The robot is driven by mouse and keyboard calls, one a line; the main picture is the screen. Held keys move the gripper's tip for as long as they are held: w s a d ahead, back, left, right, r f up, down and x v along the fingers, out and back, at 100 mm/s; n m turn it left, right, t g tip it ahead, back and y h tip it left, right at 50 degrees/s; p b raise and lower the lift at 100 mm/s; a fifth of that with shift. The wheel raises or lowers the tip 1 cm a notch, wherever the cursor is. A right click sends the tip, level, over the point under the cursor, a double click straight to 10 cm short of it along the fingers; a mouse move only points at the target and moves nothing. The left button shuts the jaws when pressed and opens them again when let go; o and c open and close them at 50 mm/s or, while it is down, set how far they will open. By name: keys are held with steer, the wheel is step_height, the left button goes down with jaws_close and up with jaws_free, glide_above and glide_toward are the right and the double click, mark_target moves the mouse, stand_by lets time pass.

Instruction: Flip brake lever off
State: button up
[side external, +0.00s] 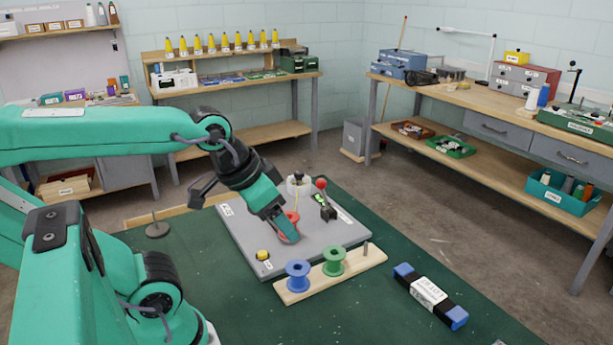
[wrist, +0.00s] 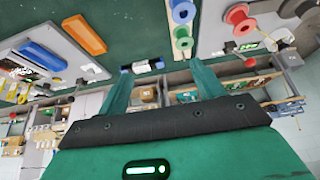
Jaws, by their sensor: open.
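The brake lever (side external: 321,184) has a red ball knob on a stalk rising from a small black base with a green patch, towards the back right of the grey board (side external: 345,235). In the wrist view the red knob (wrist: 250,62) and green patch show right of my fingers. My gripper (side external: 290,236) is open and empty over the board, left of and nearer the camera than the lever, apart from it. In the side view it partly hides a red spool (side external: 293,217). The red spool (wrist: 240,17) is clear in the wrist view. My fingertips (wrist: 161,67) are apart.
A wooden rack (side external: 300,291) with blue (side external: 298,275) and green (side external: 334,261) spools stands in front of the board. A yellow button (side external: 263,254) is at the board's front left. A white cylinder (side external: 299,185) stands beside the lever. A blue-black block (side external: 431,295) lies right.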

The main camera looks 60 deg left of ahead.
steer(key=shift+w+r, duration=0.15)
steer(key=c, duration=0.7)
steer(key=shift+w+a+r+n, duration=0.25)
steer(key=shift+w+r+n, duration=0.05)
steer(key=shift+w+r, duration=0.15)
jaws_close()
steer(key=w+a+r+n+g+y, duration=0.1)
steer(key=w+a+r+n, duration=0.25)
steer(key=w+a, duration=0.45)
steer(key=w+a+r+n+g, duration=0.2)
steer(key=w+a+n, duration=0.25)
steer(key=w, duration=0.65)
steer(key=w+a+f+n, duration=0.2)
steer(key=a+f, duration=0.2)
steer(key=a, duration=0.3)
steer(key=w+a+f+n+g, duration=0.1)
steer(key=w+a+f+n, duration=0.2)
steer(key=a, duration=0.5)
steer(key=w+a+f+n+g, duration=0.1)
steer(key=w+a+f+n, duration=0.1)
steer(key=a+f, duration=0.3)
steer(key=shift+w+a+f+h, duration=0.25)
steer(key=shift+w+a, duration=0.45)
steer(key=shift+a, duration=0.7)
